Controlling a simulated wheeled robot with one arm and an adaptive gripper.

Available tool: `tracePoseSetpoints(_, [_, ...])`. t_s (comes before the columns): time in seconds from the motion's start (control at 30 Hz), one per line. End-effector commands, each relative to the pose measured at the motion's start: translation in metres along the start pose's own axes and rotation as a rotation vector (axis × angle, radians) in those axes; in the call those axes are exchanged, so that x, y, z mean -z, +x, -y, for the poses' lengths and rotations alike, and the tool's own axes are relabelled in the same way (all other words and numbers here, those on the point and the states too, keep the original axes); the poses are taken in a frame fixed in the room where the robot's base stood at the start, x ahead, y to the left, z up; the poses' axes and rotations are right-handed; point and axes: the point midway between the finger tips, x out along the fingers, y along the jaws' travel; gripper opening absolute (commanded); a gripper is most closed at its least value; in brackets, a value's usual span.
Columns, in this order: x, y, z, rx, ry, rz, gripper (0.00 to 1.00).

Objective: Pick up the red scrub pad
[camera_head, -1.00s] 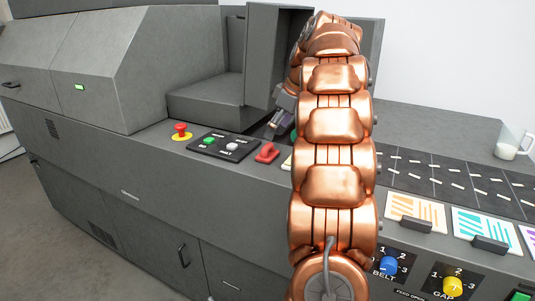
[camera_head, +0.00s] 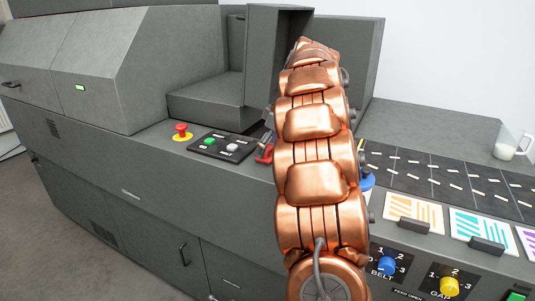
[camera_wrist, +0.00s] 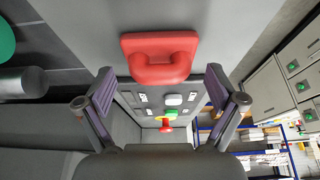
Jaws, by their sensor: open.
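The red scrub pad (camera_wrist: 160,57) shows in the wrist view, a red block with a raised loop-like grip. It lies on the grey machine top near the edge. In the head view the red pad (camera_head: 264,156) is partly hidden by my arm, right of the black button panel. My gripper (camera_wrist: 160,85) is open, its two fingers spread to left and right. The pad appears just beyond and between the fingertips, and nothing is held. In the head view my gripper is mostly hidden behind my copper arm.
A black panel (camera_head: 222,146) with green and white buttons and a red emergency button (camera_head: 181,131) stand left of the pad. A raised grey housing (camera_head: 275,60) rises behind. A blue item (camera_head: 367,181) shows right of my arm.

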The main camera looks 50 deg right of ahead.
Motion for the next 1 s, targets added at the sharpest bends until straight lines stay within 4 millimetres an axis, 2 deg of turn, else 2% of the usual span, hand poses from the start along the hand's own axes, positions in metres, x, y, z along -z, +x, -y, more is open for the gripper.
tracePoseSetpoints(0.1, [0.0, -0.0002, 0.0001, 0.0, 0.0, 0.0, 0.92])
tracePoseSetpoints(0.7, [0.0001, -0.0004, 0.0003, 0.001, 0.0, 0.0, 0.29])
tracePoseSetpoints(0.73, [0.0001, -0.0004, 0.0003, 0.001, 0.0, 0.0, 0.29])
tracePoseSetpoints(0.77, [0.0001, -0.0004, 0.0003, 0.001, 0.0, 0.0, 0.23])
tracePoseSetpoints(1.0, [0.0008, -0.0014, 0.0003, 0.0, -0.001, 0.0, 0.23])
